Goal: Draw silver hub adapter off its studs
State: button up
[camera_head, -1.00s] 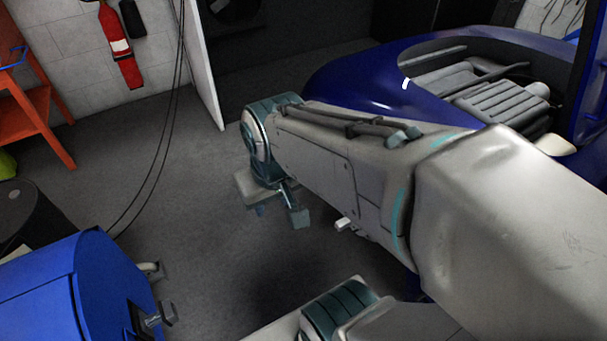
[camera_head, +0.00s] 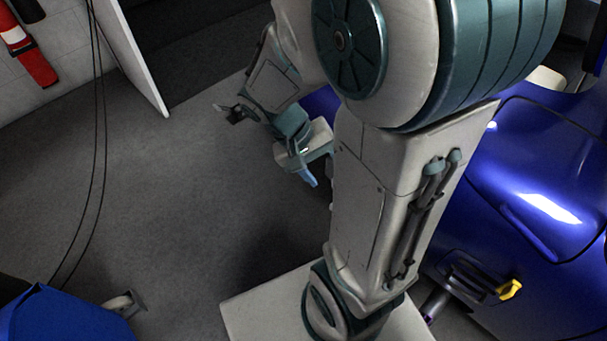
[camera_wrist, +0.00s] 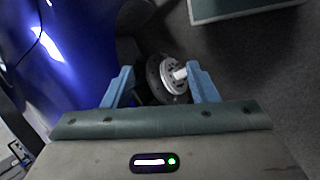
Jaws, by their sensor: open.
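The silver hub adapter (camera_wrist: 173,75) shows in the wrist view as a round, light metal disc with a short bright stub. It sits against a darker round hub (camera_wrist: 154,78). My gripper (camera_wrist: 161,77) is open, with one blue finger to the left of the adapter and one to its right in the picture. I see no finger closed on the adapter, and I cannot tell the depth gap. In the head view my gripper (camera_head: 308,176) hangs over the grey floor, partly behind my arm. The adapter is hidden there, and its studs cannot be made out.
The blue car (camera_head: 545,170) stands on the right and also fills the upper left of the wrist view (camera_wrist: 65,45). A blue machine (camera_head: 60,318) is at the lower left. Black cables (camera_head: 98,150) hang at the left. The middle-left floor is clear.

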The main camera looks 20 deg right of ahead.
jog(key=w+d+f+n+t+h+b, duration=0.3)
jog(key=f+b, duration=0.5)
jog(key=f, duration=0.8)
jog(key=w+d+f+n+t+h+b, duration=0.1)
jog(key=w+d+f+t+h+b, duration=0.3)
jog(key=f+b, duration=0.85)
jog(key=w+d+f+n+t+h+b, duration=0.1)
jog(key=w+f+n+t+h+b, duration=0.3)
jog(key=f, duration=1.5)
jog(key=shift+w+d+m+g+h+b, duration=0.15)
jog(key=shift+w+d+m+g, duration=0.15)
jog(key=shift+d, duration=1.05)
jog(key=shift+w+d+m+g+h+b, duration=0.1)
jog(key=shift+w+d+m+g+h, duration=0.25)
jog(key=shift+d, duration=1)
jog(key=shift+w+d+m+g+b, duration=0.2)
jog(key=shift+d+g, duration=0.25)
jog(key=shift+d, duration=0.9)
jog(key=shift+r, duration=0.15)
grip_shut()
jog(key=v, duration=0.7)
